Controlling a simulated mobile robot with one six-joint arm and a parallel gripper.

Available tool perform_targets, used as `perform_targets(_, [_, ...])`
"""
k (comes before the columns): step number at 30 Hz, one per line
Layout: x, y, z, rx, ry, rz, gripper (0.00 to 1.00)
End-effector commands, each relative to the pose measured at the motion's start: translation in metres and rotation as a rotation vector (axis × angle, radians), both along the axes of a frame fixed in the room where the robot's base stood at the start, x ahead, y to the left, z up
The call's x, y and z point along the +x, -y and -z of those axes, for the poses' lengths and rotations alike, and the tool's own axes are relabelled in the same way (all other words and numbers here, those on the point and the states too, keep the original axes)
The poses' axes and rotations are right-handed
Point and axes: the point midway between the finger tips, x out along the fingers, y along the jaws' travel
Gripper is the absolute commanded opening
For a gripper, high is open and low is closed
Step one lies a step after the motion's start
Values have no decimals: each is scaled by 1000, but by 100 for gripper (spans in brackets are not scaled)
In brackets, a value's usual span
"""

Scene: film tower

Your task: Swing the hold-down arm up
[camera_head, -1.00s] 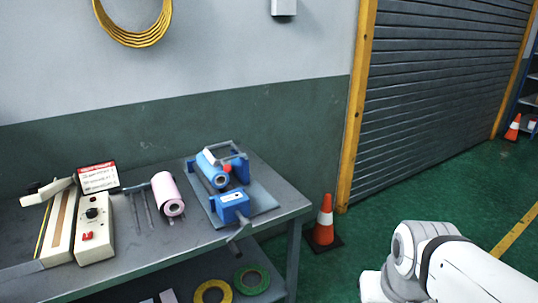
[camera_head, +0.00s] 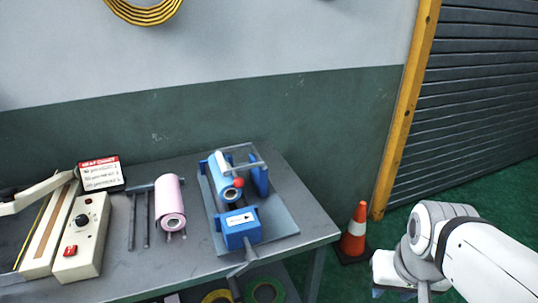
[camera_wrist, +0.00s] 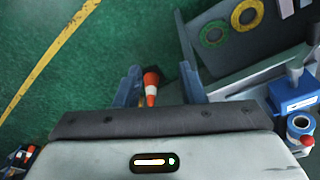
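The blue film device (camera_head: 241,228) stands on a grey base plate on the workbench. It carries a blue roll (camera_head: 222,180) with a red knob (camera_head: 239,182) beside the roll's end. A grey bar frame (camera_head: 243,158), which looks like the hold-down arm, lies low across the top of the roll. In the wrist view the device (camera_wrist: 292,95) is at the right edge, partly cut off. My gripper (camera_wrist: 160,88) is open and empty, with its two fingers apart.
The workbench (camera_head: 190,262) also holds a pink roll (camera_head: 170,205), a cream sealer (camera_head: 83,238) and a sign (camera_head: 101,174). Tape rolls lie on the lower shelf. An orange cone (camera_head: 355,233) stands on the floor right of the bench, near my arm.

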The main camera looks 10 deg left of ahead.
Motion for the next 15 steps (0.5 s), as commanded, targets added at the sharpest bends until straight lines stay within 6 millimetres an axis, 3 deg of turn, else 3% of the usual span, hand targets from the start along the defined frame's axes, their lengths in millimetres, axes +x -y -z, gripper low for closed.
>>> perform_targets(7, [0,0,0,0,1,0,37])
perform_targets(10, [3,-1,0,-2,8,-3,45])
perform_targets(13, [20,-10,3,-6,51,-20,50])
perform_targets(15, [42,-19,6,-10,110,-44,50])
